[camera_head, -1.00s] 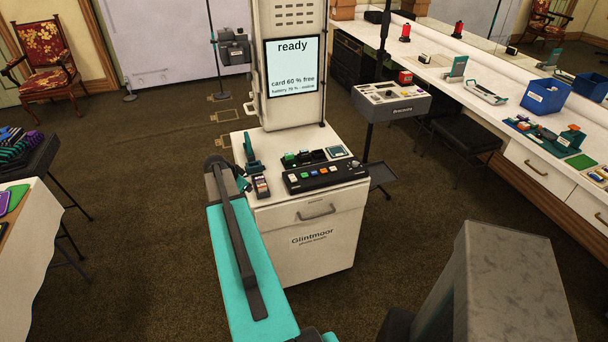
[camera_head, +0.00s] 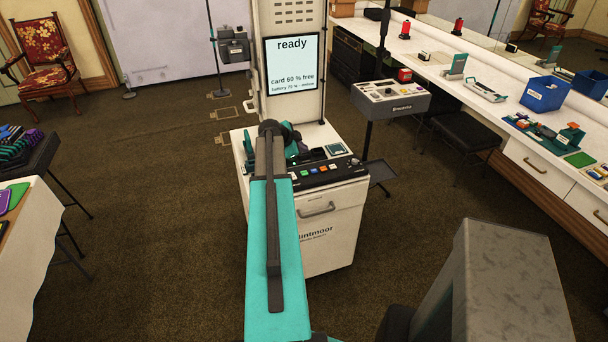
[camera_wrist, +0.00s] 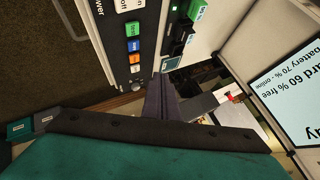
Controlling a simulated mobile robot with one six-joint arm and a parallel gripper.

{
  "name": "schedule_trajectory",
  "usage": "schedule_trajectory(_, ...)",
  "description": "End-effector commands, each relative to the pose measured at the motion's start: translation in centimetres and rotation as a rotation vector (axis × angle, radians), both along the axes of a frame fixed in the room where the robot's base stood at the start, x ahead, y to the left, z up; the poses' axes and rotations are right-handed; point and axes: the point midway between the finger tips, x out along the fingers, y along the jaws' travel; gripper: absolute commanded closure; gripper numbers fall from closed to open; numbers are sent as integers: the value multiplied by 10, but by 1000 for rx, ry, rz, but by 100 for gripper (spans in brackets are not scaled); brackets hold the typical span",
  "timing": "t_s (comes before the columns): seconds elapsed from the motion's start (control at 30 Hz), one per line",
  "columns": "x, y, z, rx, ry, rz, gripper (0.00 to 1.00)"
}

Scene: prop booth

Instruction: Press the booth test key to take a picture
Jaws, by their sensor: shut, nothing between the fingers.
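The booth's black key panel (camera_head: 325,173) lies on the white cart top, with a row of coloured keys. In the wrist view the panel (camera_wrist: 125,75) stands at upper centre with a green key (camera_wrist: 133,29), a blue key (camera_wrist: 133,45), an orange key (camera_wrist: 134,58) and a white key (camera_wrist: 135,69). The key labels are too small to read surely. The booth screen (camera_head: 292,66) reads "ready". My gripper (camera_wrist: 163,100) is shut and empty, its dark fingers near the panel's end, apart from the coloured keys. In the head view my arm largely hides it.
Green and black blocks (camera_wrist: 185,30) stand beside the panel. A grey control box (camera_head: 390,98) on a stand is right of the cart. A white counter (camera_head: 430,70) runs along the right, and a cloth-covered table (camera_head: 30,240) is at left. Carpet between is clear.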

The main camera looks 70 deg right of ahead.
Motion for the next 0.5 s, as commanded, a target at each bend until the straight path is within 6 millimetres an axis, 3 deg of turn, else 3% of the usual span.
schedule_trajectory(0.5,1,1,-15,2,1,3,100)
